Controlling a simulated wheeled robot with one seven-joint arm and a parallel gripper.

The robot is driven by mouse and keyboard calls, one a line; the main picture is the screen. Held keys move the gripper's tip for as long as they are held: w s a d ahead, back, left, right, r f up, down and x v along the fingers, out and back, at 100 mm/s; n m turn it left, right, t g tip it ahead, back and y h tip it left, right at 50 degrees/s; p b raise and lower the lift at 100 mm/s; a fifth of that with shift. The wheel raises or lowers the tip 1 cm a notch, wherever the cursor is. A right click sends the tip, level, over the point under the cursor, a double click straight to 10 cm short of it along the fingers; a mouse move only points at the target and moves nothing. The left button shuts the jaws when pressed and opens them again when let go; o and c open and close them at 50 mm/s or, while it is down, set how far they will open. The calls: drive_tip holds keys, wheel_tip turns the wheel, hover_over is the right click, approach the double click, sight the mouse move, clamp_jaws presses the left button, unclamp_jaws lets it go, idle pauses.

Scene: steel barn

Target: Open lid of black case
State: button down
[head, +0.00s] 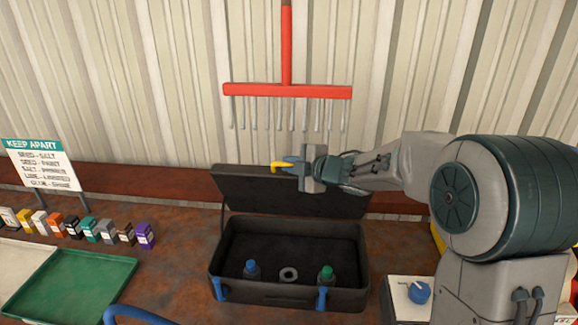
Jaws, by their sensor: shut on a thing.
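The black case (289,297) stands on the bench with its inside in view. Its lid (239,188) is raised and stands steeply up along the back edge. My gripper (280,166) comes in from the right at the lid's upper edge, near its middle, and is shut on the lid there. A small yellow part shows at the fingertips; I cannot tell whether it belongs to the lid or to my gripper. Two blue latches (322,297) hang on the case's front. Inside are a blue-capped bottle (251,270), a green-capped bottle (325,274) and a grey ring (288,274).
A red rake (287,91) hangs on the wall above the lid. Several small boxes (73,227) stand in a row at left, by a sign (40,165) and a green tray (75,283). A white box with a blue knob (417,292) is right of the case.

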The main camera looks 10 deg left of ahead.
drive_tip(key=shift+w+d, duration=0.15)
drive_tip(key=shift+w, duration=0.25)
drive_tip(key=c, duration=1.5)
unclamp_jaws()
drive_tip(key=shift+o, duration=0.2)
drive_tip(key=shift+s, duration=0.15)
drive_tip(key=shift+s+d+r, duration=0.1)
drive_tip(key=shift+s+d, duration=0.2)
drive_tip(key=shift+s, duration=0.05)
drive_tip(key=b+v, duration=0.2)
drive_tip(key=v, duration=1.1)
drive_tip(key=shift+r, duration=0.2)
drive_tip(key=shift+a, duration=0.1)
